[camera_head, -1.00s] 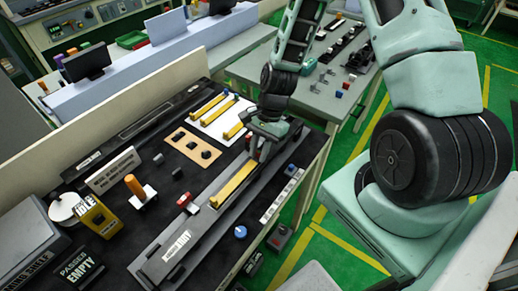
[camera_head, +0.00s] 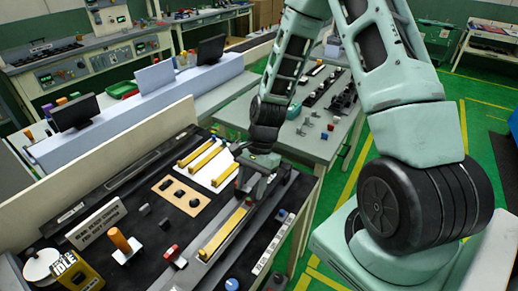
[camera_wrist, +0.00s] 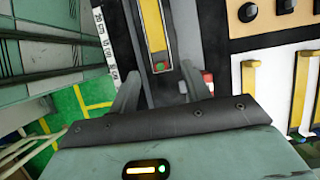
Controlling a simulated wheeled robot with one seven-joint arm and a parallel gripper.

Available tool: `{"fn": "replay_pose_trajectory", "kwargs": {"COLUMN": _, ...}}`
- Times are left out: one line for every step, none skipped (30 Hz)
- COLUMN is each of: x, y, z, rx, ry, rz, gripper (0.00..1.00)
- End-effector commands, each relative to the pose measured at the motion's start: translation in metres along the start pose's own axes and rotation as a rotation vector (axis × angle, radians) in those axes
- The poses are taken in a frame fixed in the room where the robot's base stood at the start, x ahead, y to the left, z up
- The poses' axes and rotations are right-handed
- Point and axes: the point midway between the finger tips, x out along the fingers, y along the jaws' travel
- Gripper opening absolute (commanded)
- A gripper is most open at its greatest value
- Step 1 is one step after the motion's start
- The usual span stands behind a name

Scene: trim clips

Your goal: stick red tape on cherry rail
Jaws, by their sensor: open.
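A yellow strip (camera_head: 222,234) lies in a long dark rail fixture on the bench; it also shows in the wrist view (camera_wrist: 155,25), with a green dot near its close end. I cannot tell whether this is the cherry rail. A small red piece (camera_head: 172,254) sits at the fixture's left side; I cannot tell whether it is the red tape. My gripper (camera_head: 248,188) is over the fixture's far part. In the wrist view my gripper (camera_wrist: 160,74) is open and empty, its fingers either side of the fixture's line. A red-and-white block (camera_wrist: 208,82) is just right of the right finger.
A white sheet with yellow strips (camera_head: 212,167) and a tan board with dark knobs (camera_head: 181,194) lie left of the gripper. An orange peg on a white base (camera_head: 121,242), a sign (camera_head: 97,222) and a blue knob (camera_head: 232,284) stand nearer. A scale strip (camera_head: 272,244) runs along the right edge.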

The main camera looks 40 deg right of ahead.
Motion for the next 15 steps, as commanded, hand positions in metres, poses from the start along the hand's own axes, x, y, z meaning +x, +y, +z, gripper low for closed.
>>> {"fn": "replay_pose_trajectory", "kwargs": {"x": -0.010, "y": -0.001, "z": -0.002, "rx": 0.001, "ry": 0.006, "rz": -0.006, "gripper": 0.48}}
{"fn": "replay_pose_trajectory", "kwargs": {"x": -0.016, "y": -0.001, "z": -0.002, "rx": 0.001, "ry": 0.005, "rz": -0.006, "gripper": 0.48}}
{"fn": "replay_pose_trajectory", "kwargs": {"x": -0.024, "y": -0.001, "z": -0.002, "rx": 0.002, "ry": 0.005, "rz": -0.006, "gripper": 0.48}}
{"fn": "replay_pose_trajectory", "kwargs": {"x": -0.030, "y": -0.001, "z": -0.002, "rx": 0.001, "ry": 0.006, "rz": -0.007, "gripper": 0.48}}
{"fn": "replay_pose_trajectory", "kwargs": {"x": -0.037, "y": -0.001, "z": -0.002, "rx": 0.001, "ry": 0.005, "rz": -0.006, "gripper": 0.48}}
{"fn": "replay_pose_trajectory", "kwargs": {"x": -0.045, "y": -0.001, "z": -0.002, "rx": 0.001, "ry": 0.005, "rz": -0.006, "gripper": 0.48}}
{"fn": "replay_pose_trajectory", "kwargs": {"x": -0.051, "y": -0.001, "z": -0.002, "rx": 0.000, "ry": 0.006, "rz": -0.007, "gripper": 0.48}}
{"fn": "replay_pose_trajectory", "kwargs": {"x": -0.058, "y": -0.001, "z": -0.002, "rx": 0.000, "ry": 0.006, "rz": -0.007, "gripper": 0.48}}
{"fn": "replay_pose_trajectory", "kwargs": {"x": -0.067, "y": -0.002, "z": -0.002, "rx": 0.000, "ry": 0.006, "rz": -0.007, "gripper": 0.48}}
{"fn": "replay_pose_trajectory", "kwargs": {"x": -0.074, "y": -0.001, "z": -0.002, "rx": 0.000, "ry": 0.006, "rz": -0.006, "gripper": 0.48}}
{"fn": "replay_pose_trajectory", "kwargs": {"x": -0.080, "y": -0.001, "z": -0.002, "rx": 0.000, "ry": 0.005, "rz": -0.006, "gripper": 0.48}}
{"fn": "replay_pose_trajectory", "kwargs": {"x": -0.088, "y": -0.001, "z": -0.002, "rx": 0.000, "ry": 0.005, "rz": -0.005, "gripper": 0.48}}
{"fn": "replay_pose_trajectory", "kwargs": {"x": -0.095, "y": -0.001, "z": -0.002, "rx": 0.000, "ry": 0.006, "rz": -0.006, "gripper": 0.48}}
{"fn": "replay_pose_trajectory", "kwargs": {"x": -0.100, "y": -0.001, "z": -0.002, "rx": 0.001, "ry": 0.005, "rz": -0.005, "gripper": 0.48}}
{"fn": "replay_pose_trajectory", "kwargs": {"x": -0.107, "y": -0.001, "z": -0.001, "rx": 0.001, "ry": 0.005, "rz": -0.005, "gripper": 0.48}}
